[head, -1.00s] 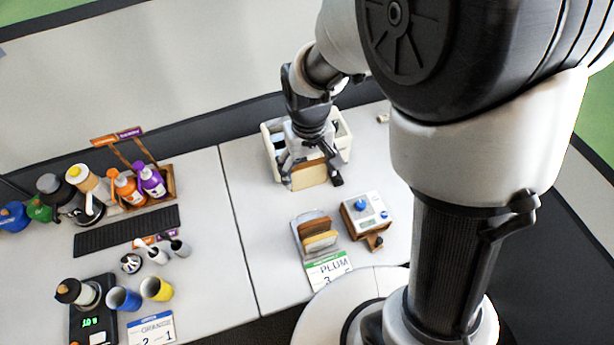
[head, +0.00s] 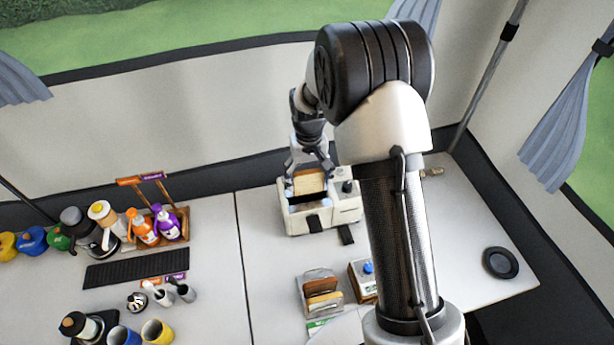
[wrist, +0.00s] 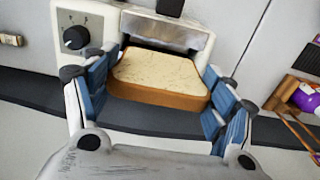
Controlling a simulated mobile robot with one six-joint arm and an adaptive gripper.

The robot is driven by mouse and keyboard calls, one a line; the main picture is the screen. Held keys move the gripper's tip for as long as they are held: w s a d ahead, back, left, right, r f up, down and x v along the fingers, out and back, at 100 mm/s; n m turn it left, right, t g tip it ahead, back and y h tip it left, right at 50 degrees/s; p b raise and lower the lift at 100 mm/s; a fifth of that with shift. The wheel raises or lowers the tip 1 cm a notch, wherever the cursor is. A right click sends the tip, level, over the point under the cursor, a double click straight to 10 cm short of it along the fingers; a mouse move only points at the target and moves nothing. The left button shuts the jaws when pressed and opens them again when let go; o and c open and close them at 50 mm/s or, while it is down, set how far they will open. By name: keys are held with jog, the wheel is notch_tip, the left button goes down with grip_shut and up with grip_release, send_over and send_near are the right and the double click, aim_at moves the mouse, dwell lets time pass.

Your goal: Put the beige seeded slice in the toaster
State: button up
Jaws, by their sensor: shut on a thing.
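The beige seeded slice (head: 309,183) is held upright between the fingers of my gripper (head: 309,170), at the back side of the toaster in the head view. The white toaster (head: 322,221) stands on the counter with open slots on top. The slice's lower edge looks close above the slots; whether it is inside one I cannot tell. In the wrist view the slice (wrist: 158,74) sits between the blue finger pads, speckled face showing, apart from or just over the toaster's metal slot (wrist: 165,30). The toaster's dark knob (wrist: 76,38) is at left.
A rack (head: 318,276) with brown slices stands in front of the toaster, beside a small box with a blue knob (head: 367,267). A bottle caddy (head: 178,212) and a black mat (head: 137,266) lie left.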

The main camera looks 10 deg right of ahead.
aim_at(308, 188)
jog(key=shift+f+b, duration=1.4)
jog(key=shift+f, duration=1.15)
jog(key=o, duration=0.9)
jog(key=shift+r, duration=0.1)
jog(key=shift+r+p, duration=2.45)
jog(key=shift+r, duration=1.05)
